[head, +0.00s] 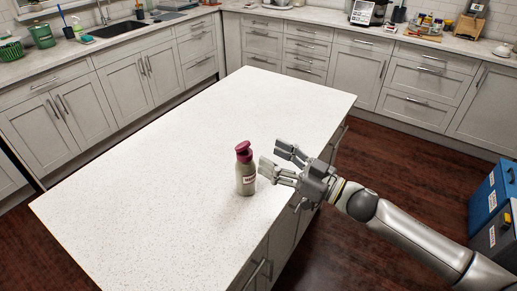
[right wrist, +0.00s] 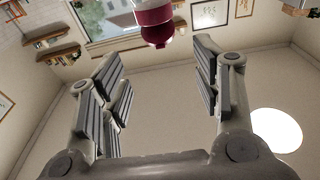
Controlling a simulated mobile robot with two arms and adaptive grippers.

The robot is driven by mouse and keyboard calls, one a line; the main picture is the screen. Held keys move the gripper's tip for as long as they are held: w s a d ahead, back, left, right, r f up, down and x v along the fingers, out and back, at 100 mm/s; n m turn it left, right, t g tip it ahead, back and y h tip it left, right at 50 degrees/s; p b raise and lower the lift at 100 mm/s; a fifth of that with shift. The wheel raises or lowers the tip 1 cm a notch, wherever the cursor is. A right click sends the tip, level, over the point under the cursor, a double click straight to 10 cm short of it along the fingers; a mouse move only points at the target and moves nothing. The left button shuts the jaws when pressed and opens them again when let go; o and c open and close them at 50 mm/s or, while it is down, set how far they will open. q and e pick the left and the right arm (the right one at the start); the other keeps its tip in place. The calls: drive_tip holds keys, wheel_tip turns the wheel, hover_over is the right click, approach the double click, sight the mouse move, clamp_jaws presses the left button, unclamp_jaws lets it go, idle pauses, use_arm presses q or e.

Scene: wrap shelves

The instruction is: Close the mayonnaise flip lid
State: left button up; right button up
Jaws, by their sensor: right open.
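The mayonnaise bottle (head: 246,181) stands upright on the white island top. It has a grey-green body with a small label and a dark red cap. The flip lid (head: 243,147) at the top looks raised, with a gap under it; its exact angle is hard to tell. My right gripper (head: 270,157) is open and empty just right of the bottle, its fingers pointing towards it. In the right wrist view the dark red cap (right wrist: 157,33) shows at the top edge, beyond the open fingers (right wrist: 158,62) and not between them. My left gripper is not in view.
The island top (head: 150,160) is otherwise bare, with free room left of and behind the bottle. Counters with a sink (head: 115,29) and a coffee machine (head: 368,12) line the walls. Blue and grey boxes (head: 490,200) stand at the far right.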

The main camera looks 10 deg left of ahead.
drive_tip(key=shift+v, duration=2.25)
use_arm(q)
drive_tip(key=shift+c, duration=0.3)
